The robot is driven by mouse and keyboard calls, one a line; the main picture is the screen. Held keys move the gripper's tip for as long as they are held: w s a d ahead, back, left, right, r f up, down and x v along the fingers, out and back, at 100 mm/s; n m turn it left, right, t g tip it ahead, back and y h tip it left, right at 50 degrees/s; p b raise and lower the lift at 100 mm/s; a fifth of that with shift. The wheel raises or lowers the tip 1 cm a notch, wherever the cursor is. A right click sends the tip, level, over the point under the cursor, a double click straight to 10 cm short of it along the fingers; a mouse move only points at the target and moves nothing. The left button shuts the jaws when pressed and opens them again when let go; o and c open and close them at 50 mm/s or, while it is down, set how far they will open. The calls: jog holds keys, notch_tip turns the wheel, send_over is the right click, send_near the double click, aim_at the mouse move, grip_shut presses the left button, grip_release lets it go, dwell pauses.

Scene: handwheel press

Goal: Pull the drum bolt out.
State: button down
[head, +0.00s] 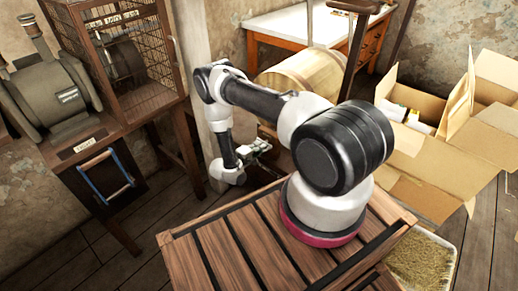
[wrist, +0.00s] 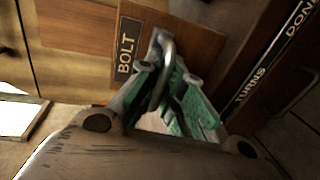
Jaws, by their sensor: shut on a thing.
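The drum bolt shows in the wrist view as a grey metal loop handle (wrist: 166,50) in front of a brown wooden board. A dark plate lettered BOLT (wrist: 126,48) is fixed beside it. My gripper (wrist: 164,82), with green finger pads, is shut on the bolt's loop, which runs down between the fingers. The pads hide the lower part of the loop. In the head view my gripper (head: 262,146) is beside the wooden barrel-like drum (head: 306,80), low and left of it. The bolt itself cannot be made out there.
A dark board lettered TURNS and DONE (wrist: 262,60) is at the right in the wrist view. In the head view, open cardboard boxes (head: 440,165) stand at the right, and a wooden bench with a wire cage (head: 125,50) at the left. Bare floor lies between bench and arm.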

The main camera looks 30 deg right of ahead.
jog(key=shift+f+v, duration=0.2)
jog(key=shift+v, duration=0.85)
jog(key=shift+f+v, duration=0.25)
jog(key=shift+v, duration=0.75)
jog(key=shift+a, duration=0.1)
jog(key=c, duration=1.5)
grip_release()
jog(key=shift+a, duration=0.1)
jog(key=shift+a, duration=0.1)
jog(key=v, duration=1.2)
